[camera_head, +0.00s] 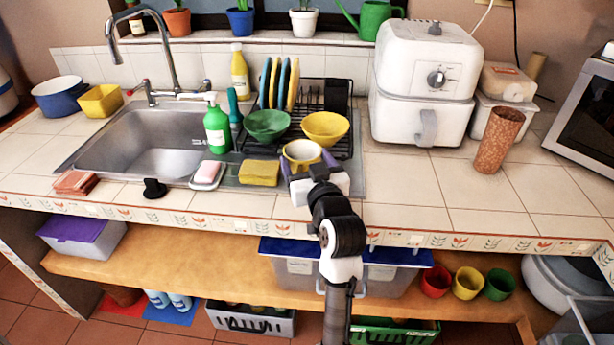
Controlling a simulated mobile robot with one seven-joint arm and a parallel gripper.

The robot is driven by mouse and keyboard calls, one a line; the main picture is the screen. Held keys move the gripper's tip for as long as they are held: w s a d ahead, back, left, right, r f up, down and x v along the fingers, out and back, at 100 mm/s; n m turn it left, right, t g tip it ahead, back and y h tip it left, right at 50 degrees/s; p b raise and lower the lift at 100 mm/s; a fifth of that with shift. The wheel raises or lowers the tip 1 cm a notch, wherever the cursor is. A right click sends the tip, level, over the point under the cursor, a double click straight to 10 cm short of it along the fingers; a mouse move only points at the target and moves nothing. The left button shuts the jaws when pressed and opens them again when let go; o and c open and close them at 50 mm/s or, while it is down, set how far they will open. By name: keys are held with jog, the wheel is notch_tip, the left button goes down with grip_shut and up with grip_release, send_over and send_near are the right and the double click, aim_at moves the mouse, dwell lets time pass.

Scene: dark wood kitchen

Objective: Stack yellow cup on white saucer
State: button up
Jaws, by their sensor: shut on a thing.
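My gripper (312,167) is at the front edge of the drying rack, seen from behind. It is shut on a small yellow cup (301,159) with a pale inside. The cup looks upright; its lower part is hidden by my gripper, so I cannot tell whether it touches anything below. No white saucer can be made out clearly.
The drying rack (338,142) holds plates, a green bowl (267,125) and a yellow bowl (325,128). A yellow sponge (259,173), soap dish (206,176) and green bottle (217,128) stand left. A white air fryer (424,82) stands right; the front right counter is clear.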

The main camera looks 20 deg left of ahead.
jog(key=shift+f, duration=2.05)
jog(key=shift+f, duration=0.25)
jog(key=o, duration=1.1)
jog(key=shift+r, duration=0.1)
